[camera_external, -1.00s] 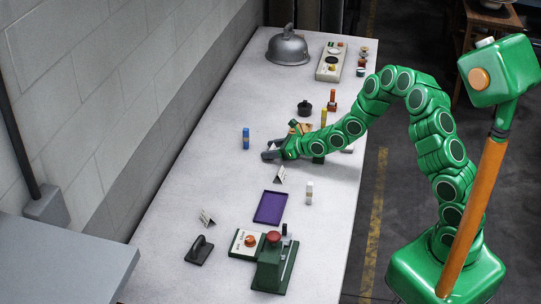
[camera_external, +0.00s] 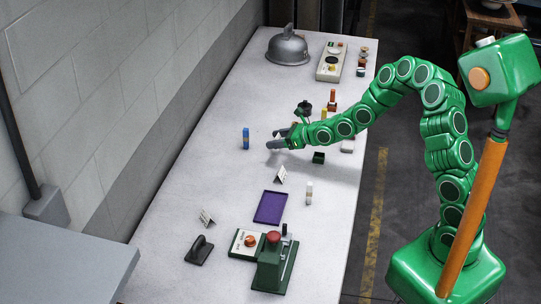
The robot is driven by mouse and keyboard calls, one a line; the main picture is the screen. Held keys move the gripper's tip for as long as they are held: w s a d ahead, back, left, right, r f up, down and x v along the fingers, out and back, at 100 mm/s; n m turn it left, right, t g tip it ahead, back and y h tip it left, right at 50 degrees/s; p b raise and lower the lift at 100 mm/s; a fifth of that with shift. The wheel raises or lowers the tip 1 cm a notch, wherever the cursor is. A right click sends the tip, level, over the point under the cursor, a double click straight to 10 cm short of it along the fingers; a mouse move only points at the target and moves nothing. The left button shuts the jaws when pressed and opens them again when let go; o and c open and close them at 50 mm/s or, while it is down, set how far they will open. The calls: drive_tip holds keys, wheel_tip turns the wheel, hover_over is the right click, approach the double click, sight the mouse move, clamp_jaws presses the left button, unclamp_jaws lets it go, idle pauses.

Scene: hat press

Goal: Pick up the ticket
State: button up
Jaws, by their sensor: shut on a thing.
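My gripper (camera_external: 278,139) is at the end of the green arm, over the middle of the white table, just right of a blue bottle with a yellow band. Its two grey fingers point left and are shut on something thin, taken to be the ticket. The ticket itself is too small and too covered by the fingers to make out. The gripper appears a little above the tabletop.
The blue bottle (camera_external: 246,139) stands close left of my gripper. A folded white card (camera_external: 281,175), a purple tray (camera_external: 271,207), a white bottle (camera_external: 309,192) and a green press (camera_external: 275,262) are nearer the front. A small dark green box (camera_external: 318,157) stands below my arm.

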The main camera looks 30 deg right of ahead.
drive_tip(key=s+d+r, duration=0.3)
drive_tip(key=s+r, duration=0.4)
drive_tip(key=s, duration=0.4)
drive_tip(key=s+a+n+g+y, duration=0.2)
drive_tip(key=s+a+n+g, duration=0.1)
drive_tip(key=a, duration=0.8)
drive_tip(key=s+a+n+g+y, duration=0.2)
drive_tip(key=s+a+n, duration=0.1)
drive_tip(key=a, duration=0.7)
drive_tip(key=w+a+f, duration=0.2)
drive_tip(key=w, duration=0.1)
drive_tip(key=w+a+f, duration=0.2)
drive_tip(key=w+f, duration=0.1)
drive_tip(key=w+a+f, duration=0.2)
drive_tip(key=w, duration=0.1)
drive_tip(key=shift+w+a+f, duration=0.2)
drive_tip(key=shift+a, duration=0.2)
drive_tip(key=shift+w+a+f, duration=0.45)
drive_tip(key=shift+w+f, duration=0.2)
drive_tip(key=shift+f, duration=0.2)
